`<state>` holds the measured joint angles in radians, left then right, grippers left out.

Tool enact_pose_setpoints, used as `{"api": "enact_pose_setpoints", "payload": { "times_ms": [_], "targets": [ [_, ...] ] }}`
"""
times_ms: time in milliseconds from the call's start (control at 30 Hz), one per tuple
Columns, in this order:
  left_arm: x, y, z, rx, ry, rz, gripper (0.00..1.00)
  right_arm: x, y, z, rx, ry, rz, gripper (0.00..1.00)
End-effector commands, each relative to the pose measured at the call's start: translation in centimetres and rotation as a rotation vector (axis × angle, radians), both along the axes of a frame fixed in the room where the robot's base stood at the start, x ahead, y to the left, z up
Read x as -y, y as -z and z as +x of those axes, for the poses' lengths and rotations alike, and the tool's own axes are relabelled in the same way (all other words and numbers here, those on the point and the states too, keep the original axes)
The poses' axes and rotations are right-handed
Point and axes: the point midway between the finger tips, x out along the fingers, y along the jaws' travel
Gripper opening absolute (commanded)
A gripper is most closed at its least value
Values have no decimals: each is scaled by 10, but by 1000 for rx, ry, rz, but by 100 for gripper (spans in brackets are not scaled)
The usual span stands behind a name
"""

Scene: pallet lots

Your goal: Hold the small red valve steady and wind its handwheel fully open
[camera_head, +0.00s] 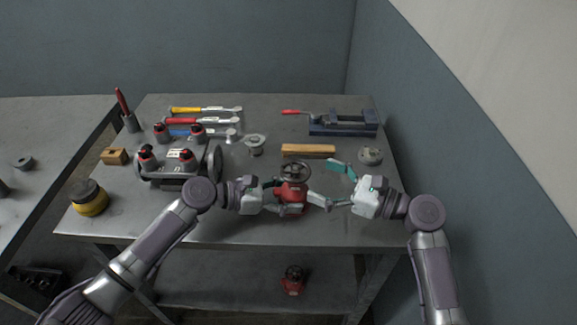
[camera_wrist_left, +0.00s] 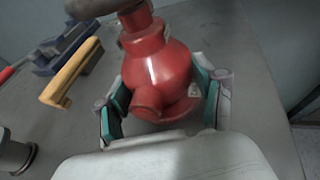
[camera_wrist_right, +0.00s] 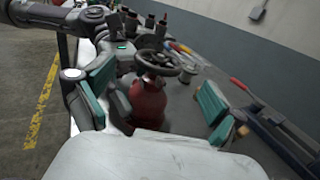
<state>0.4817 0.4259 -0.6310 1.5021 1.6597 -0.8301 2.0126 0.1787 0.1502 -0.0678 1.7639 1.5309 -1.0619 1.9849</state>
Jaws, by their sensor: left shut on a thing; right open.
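The small red valve (camera_head: 291,194) stands upright near the front middle of the bench, its dark handwheel (camera_head: 295,172) on top. My left gripper (camera_head: 282,198) is shut on the valve body from the left. In the left wrist view its teal pads flank the red body (camera_wrist_left: 157,72). My right gripper (camera_head: 335,184) is open to the right of the valve, its fingers spread. In the right wrist view the valve body (camera_wrist_right: 148,103) and handwheel (camera_wrist_right: 159,63) show between the spread fingers, beyond the palm. The right fingers appear clear of the handwheel.
A wooden block (camera_head: 308,151) and a blue vise (camera_head: 343,124) lie behind the valve. A grey flanged part (camera_head: 370,156) sits at right. A grey caddy (camera_head: 165,178) stands at left. Another red valve (camera_head: 292,280) sits on the lower shelf. A wall borders the right side.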

Motion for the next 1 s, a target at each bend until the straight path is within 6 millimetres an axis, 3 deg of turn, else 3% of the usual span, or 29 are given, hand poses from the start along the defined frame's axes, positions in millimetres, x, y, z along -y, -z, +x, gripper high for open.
{"api": "enact_pose_setpoints", "payload": {
  "times_ms": [200, 400, 833, 1000],
  "targets": [
    [0, 1, 0, -1, 0, 1, 49, -41, -1, 20, -1, -2, 4, 94],
    [0, 1, 0, -1, 0, 1, 49, -66, 0, 31, -1, -1, 0, 94],
    [0, 1, 0, -2, -1, 0, 49, -75, 0, 35, 0, -2, -1, 94],
    [0, 1, 0, -2, -1, 0, 49, -74, 0, 35, 0, -2, -1, 66]
  ]
}}
